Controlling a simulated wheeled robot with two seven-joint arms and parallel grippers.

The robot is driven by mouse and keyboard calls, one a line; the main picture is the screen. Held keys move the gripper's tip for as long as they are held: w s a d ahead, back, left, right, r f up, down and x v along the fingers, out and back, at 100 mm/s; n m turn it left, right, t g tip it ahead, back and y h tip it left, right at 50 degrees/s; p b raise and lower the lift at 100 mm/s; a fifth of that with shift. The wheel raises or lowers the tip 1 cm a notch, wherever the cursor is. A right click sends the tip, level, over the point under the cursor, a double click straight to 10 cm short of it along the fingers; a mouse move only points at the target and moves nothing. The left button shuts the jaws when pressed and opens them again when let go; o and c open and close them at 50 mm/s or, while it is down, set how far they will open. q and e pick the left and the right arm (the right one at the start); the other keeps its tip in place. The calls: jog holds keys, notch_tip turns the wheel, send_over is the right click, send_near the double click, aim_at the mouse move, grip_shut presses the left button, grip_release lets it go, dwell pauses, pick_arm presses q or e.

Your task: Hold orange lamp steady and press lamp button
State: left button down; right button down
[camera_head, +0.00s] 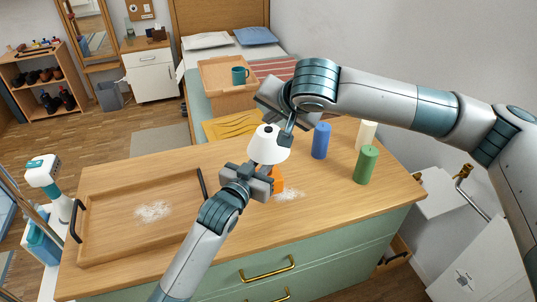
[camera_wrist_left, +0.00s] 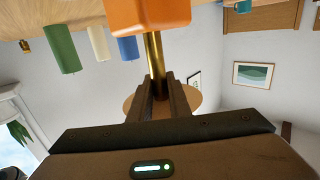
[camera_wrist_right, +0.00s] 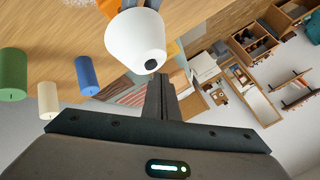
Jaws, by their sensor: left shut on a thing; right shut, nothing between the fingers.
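The lamp has a white shade (camera_head: 265,150) and an orange base (camera_head: 278,182), and it stands on the wooden counter. In the left wrist view, my left gripper (camera_wrist_left: 155,88) is shut around the lamp's gold stem (camera_wrist_left: 154,52), beside the orange base (camera_wrist_left: 148,14). My right gripper (camera_head: 286,138) is shut and empty at the shade's upper right side in the head view. In the right wrist view, its fingertips (camera_wrist_right: 158,80) are close to the dark button (camera_wrist_right: 151,65) on the shade's top (camera_wrist_right: 135,38). I cannot tell whether they touch it.
Blue (camera_head: 321,141), green (camera_head: 366,165) and cream (camera_head: 366,134) candles stand right of the lamp. A wooden tray (camera_head: 100,187) with dark handles lies left. A yellow tray (camera_head: 234,126) is behind the lamp. Pale powdery patches lie in the wooden tray and near the lamp base.

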jog(key=shift+r, duration=0.1)
jog(key=shift+r, duration=2.9)
pick_arm(q)
jog(key=c, duration=1.6)
grip_release()
jog(key=shift+o, duration=0.2)
jog(key=v, duration=1.2)
